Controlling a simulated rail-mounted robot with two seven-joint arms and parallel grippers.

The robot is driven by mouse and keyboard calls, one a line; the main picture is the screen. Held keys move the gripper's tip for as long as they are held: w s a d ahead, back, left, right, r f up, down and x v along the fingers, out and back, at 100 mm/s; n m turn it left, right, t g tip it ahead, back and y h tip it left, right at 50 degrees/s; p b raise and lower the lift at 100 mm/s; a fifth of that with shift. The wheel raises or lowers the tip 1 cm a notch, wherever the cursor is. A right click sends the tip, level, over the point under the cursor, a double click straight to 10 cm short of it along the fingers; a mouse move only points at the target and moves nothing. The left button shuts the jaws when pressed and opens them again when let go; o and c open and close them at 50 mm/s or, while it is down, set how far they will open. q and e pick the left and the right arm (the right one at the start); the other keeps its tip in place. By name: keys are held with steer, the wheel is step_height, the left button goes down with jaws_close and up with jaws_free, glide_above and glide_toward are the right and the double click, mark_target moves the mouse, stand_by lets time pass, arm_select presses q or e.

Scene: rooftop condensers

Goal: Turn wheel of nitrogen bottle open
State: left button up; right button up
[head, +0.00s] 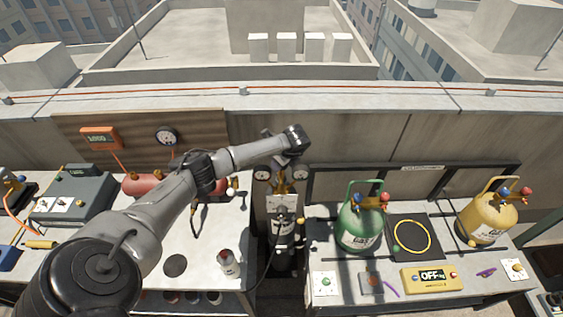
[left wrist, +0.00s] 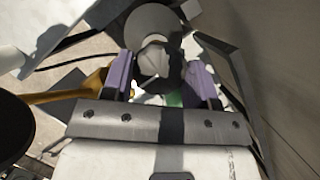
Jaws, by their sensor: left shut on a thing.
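The nitrogen bottle (head: 283,245) is a dark cylinder with a pale label, upright in the gap between the two benches. Its regulator has two round gauges, the left gauge (head: 262,174) and the right gauge (head: 300,172). My left arm reaches over the left bench to the bottle's top. In the left wrist view, my left gripper (left wrist: 160,77) has its purple-padded fingers on both sides of a grey round wheel (left wrist: 154,59) and is shut on it. In the head view the wheel and the fingertips are too small or hidden to make out. My right gripper is not in view.
A green cylinder (head: 360,228), a black scale with a yellow ring (head: 412,236) and a yellow cylinder (head: 488,217) stand on the right bench. A yellow "OFF" display (head: 431,279) is at its front.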

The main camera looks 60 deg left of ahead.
arm_select(q)
steer(key=o, duration=0.9)
steer(key=v, duration=1.3)
steer(key=shift+d+r+b, duration=0.2)
steer(key=shift+r+b, duration=0.15)
steer(key=shift+b, duration=0.05)
